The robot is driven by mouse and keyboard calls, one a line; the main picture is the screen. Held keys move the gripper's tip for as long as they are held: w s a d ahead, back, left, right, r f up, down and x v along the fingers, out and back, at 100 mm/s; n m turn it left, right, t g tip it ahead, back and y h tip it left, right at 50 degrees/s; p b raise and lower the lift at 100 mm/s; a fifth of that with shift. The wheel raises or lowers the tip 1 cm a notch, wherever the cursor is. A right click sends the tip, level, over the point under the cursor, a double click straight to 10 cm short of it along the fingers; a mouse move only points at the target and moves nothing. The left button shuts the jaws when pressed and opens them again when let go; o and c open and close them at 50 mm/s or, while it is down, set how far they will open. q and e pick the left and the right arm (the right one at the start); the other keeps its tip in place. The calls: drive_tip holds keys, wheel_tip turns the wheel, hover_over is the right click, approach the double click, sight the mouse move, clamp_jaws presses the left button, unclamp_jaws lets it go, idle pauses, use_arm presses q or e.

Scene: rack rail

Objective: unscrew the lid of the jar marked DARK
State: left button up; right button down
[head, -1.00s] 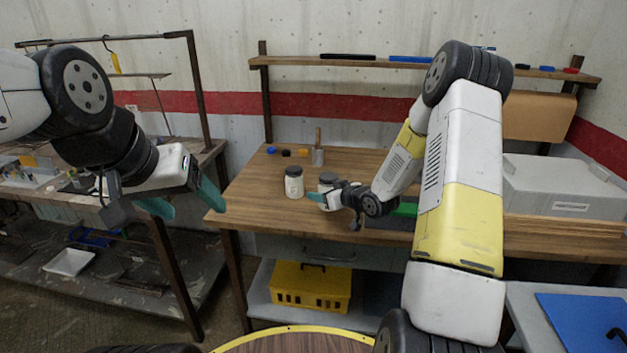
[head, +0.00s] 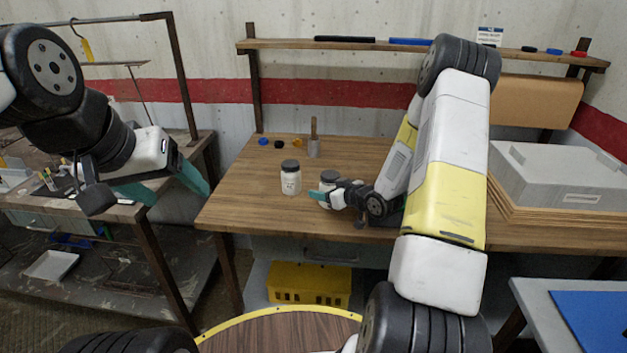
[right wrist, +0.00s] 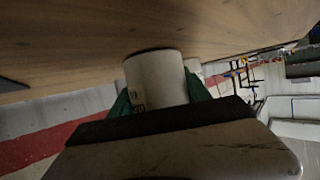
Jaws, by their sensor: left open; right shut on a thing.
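Two white jars with dark lids stand on the wooden workbench (head: 240,200). The left jar (head: 291,180) stands free and upright; its marking is too small to read. My right gripper (head: 326,197) is shut around the body of the other jar (head: 328,179), low down near the bench top. In the right wrist view this jar (right wrist: 156,80) sits between the green fingers, with part of a dark marking that I cannot read. Its lid shows above the gripper in the head view. My left gripper (head: 174,187) is open and empty, left of the bench and away from both jars.
A grey box (head: 550,175) sits at the right. A cluttered shelf unit (head: 130,215) stands at left. The bench's front left is clear.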

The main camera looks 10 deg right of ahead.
drive_tip(key=shift+c, duration=2.4)
unclamp_jaws()
